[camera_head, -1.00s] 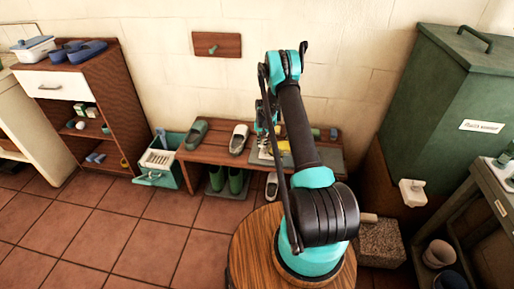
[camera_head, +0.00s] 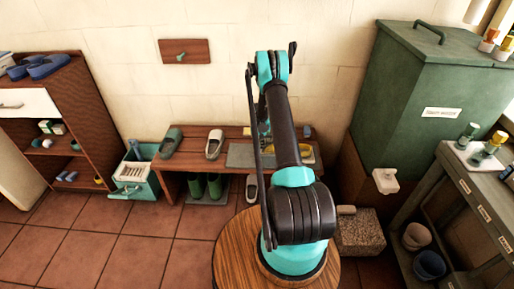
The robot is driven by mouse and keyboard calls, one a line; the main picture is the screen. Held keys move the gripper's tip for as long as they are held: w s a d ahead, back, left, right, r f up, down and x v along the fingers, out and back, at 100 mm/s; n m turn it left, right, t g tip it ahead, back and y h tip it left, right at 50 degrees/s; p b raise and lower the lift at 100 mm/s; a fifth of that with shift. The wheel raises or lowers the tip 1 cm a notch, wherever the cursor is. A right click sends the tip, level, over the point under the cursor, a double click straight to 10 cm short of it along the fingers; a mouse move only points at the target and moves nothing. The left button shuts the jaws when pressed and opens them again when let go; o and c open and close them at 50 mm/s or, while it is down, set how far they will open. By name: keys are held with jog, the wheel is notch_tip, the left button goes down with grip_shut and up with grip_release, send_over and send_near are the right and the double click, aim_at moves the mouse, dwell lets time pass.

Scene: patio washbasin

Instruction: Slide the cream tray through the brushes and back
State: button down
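A wooden bench (camera_head: 195,160) stands against the wall, with a grey mat (camera_head: 240,156) on its top. A yellow item (camera_head: 306,152) shows on the bench just right of my arm; my arm covers part of it. I cannot tell whether this is the cream tray, and no brushes can be made out. My arm reaches up across the middle of the view toward the bench. My gripper is mostly hidden behind the arm links, so its fingers and anything in them cannot be seen.
Shoes (camera_head: 214,144) stand on the bench, with green boots (camera_head: 214,187) beneath it. A teal crate (camera_head: 136,178) stands left of it. A green cabinet (camera_head: 420,105) and a side table (camera_head: 480,190) with bottles are at the right. Tiled floor at front left is clear.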

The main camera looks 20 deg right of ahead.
jog(key=shift+s+d, duration=0.1)
jog(key=shift+d, duration=0.2)
jog(key=c, duration=1.5)
grip_release()
jog(key=shift+r, duration=0.15)
jog(key=shift+r, duration=0.35)
notch_tip(320, 180, up, 11)
